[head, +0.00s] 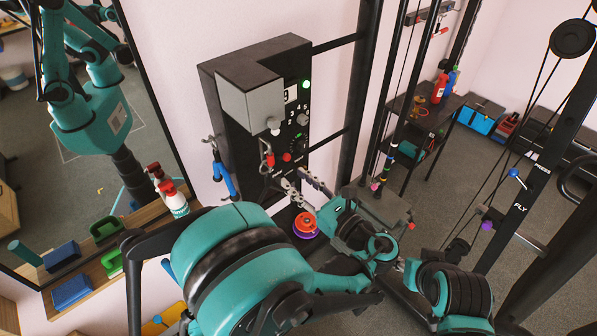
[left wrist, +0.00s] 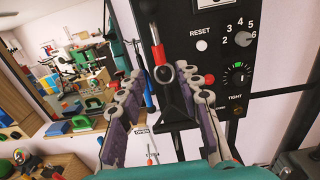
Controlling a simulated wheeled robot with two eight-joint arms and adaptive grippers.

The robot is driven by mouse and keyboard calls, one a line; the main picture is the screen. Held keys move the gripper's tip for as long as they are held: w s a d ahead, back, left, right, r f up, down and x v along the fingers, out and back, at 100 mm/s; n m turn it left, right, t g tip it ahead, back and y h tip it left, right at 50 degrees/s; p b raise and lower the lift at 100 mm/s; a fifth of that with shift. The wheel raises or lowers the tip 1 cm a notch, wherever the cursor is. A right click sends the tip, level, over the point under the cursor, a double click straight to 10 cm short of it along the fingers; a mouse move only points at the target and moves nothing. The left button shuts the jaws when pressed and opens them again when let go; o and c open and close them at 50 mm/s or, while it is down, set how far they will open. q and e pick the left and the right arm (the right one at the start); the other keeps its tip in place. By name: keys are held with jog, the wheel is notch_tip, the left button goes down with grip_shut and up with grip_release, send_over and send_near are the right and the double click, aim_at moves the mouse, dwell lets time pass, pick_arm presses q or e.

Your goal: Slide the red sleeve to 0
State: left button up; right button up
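A red sleeve (left wrist: 158,54) sits on a metal rod at the front of a black machine box (head: 228,100). It also shows in the head view (head: 269,159), just above my left gripper (head: 306,186). A round metal end is below the sleeve in the left wrist view. My left gripper's two padded fingers (left wrist: 164,106) are spread with a gap between them and hold nothing. The fingertips are near the sleeve's lower end; I cannot tell whether they touch anything. No 0 mark is legible. My right gripper is not in view.
The box has a numbered dial (head: 302,119), a green-marked knob (left wrist: 238,74), a red knob (left wrist: 210,79) and a green light (head: 306,84). A blue-handled strap (head: 223,176) hangs left. Red and purple discs (head: 305,225) lie below. A mirror stands left; black frame posts stand right.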

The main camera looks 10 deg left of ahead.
aim_at(273, 161)
pick_arm(q)
jog(key=x, duration=0.7)
jog(key=shift+w+a, duration=0.1)
jog(key=shift+a, duration=0.3)
jog(key=shift+x, duration=1.55)
jog(key=shift+b, duration=0.3)
grip_shut()
